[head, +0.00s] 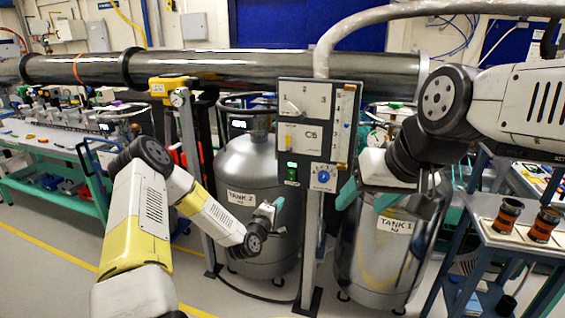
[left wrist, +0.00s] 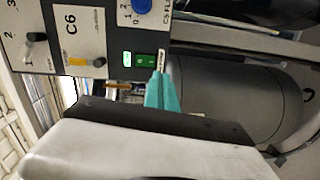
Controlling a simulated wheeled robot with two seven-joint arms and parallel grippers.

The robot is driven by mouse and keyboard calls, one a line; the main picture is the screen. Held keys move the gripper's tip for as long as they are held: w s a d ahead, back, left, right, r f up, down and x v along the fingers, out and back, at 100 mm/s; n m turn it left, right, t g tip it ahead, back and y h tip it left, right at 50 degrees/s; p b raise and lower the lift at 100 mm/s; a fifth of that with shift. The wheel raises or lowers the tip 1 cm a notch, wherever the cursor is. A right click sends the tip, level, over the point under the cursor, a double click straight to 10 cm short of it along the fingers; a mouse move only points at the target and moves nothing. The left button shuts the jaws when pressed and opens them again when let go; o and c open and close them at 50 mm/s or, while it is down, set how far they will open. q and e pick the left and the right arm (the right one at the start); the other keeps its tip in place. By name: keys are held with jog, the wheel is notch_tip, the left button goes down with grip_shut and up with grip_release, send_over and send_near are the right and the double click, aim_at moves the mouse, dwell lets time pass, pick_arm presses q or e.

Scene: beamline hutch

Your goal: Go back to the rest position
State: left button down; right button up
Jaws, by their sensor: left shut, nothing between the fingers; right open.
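My left gripper (head: 276,206) is shut and empty, with its teal fingers together, in front of the TANK 2 cylinder (head: 238,165). It stays below and left of the C6 control panel (head: 315,135). In the left wrist view the closed teal fingertips (left wrist: 160,76) appear just below the panel's green switch (left wrist: 145,60) in the picture; whether they touch it I cannot tell. My right gripper (head: 368,198) is open and empty, its teal fingers spread in front of the TANK 1 cylinder (head: 372,262), right of the panel post.
A large dark pipe (head: 215,70) crosses above the tanks. A blue cart (head: 520,240) with copper-banded spools (head: 508,215) stands at the right. A green-framed workbench (head: 50,145) stands at the left. The floor (head: 40,280) at lower left is clear.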

pick_arm(q)
jog(key=s+a+r+m+g+y, duration=0.1)
jog(key=s+a+r+m+g, duration=0.2)
jog(key=r, duration=0.4)
jog(key=s+a+r+m+g+y, duration=0.2)
jog(key=s+r+m, duration=0.25)
jog(key=r, duration=0.25)
jog(key=s+a+r+m+g+y, duration=0.1)
jog(key=s+a+r+m+g, duration=0.15)
jog(key=s+r, duration=0.35)
jog(key=s+a+r+m, duration=0.1)
jog(key=s+r, duration=0.1)
jog(key=s, duration=0.6)
jog(key=s+a+r+m+g, duration=0.1)
jog(key=s+a+r, duration=0.1)
jog(key=s, duration=0.7)
jog(key=s+a+r+g, duration=0.1)
jog(key=s+r, duration=0.3)
jog(key=s, duration=0.4)
jog(key=shift+s+a+r+m, duration=0.15)
jog(key=shift+s+a+m, duration=0.2)
jog(key=shift+a+m, duration=0.1)
